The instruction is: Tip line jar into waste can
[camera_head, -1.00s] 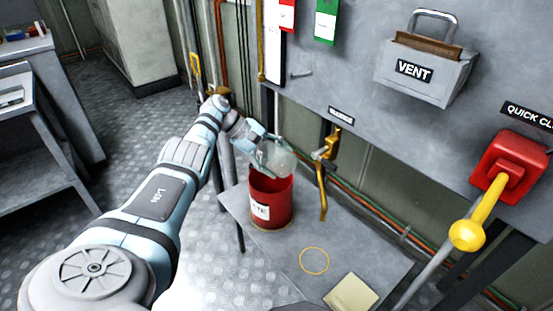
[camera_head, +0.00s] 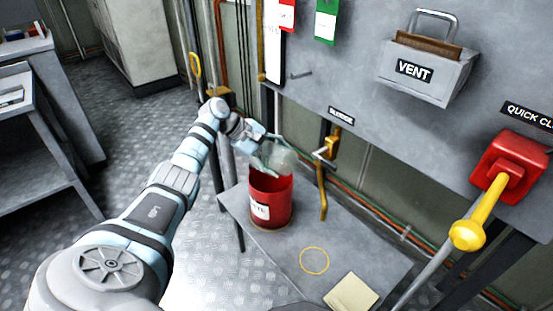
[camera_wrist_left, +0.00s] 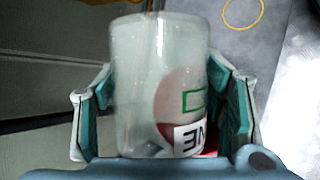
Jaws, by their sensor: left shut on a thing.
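The line jar (camera_head: 280,158) is clear glass or plastic and hangs tilted above the red waste can (camera_head: 270,203). My left gripper (camera_head: 266,150) is shut on the jar. In the left wrist view the jar (camera_wrist_left: 150,85) sits between the two teal fingers of my left gripper (camera_wrist_left: 165,110). Whether liquid is in the jar is unclear. My right gripper is out of view.
A yellow ring mark (camera_head: 314,261) and a pale pad (camera_head: 351,291) lie on the grey shelf (camera_head: 285,262). A brass valve with a downward spout (camera_head: 326,165) is right of the jar. A red box with a yellow handle (camera_head: 500,180) and the VENT box (camera_head: 428,72) are on the panel.

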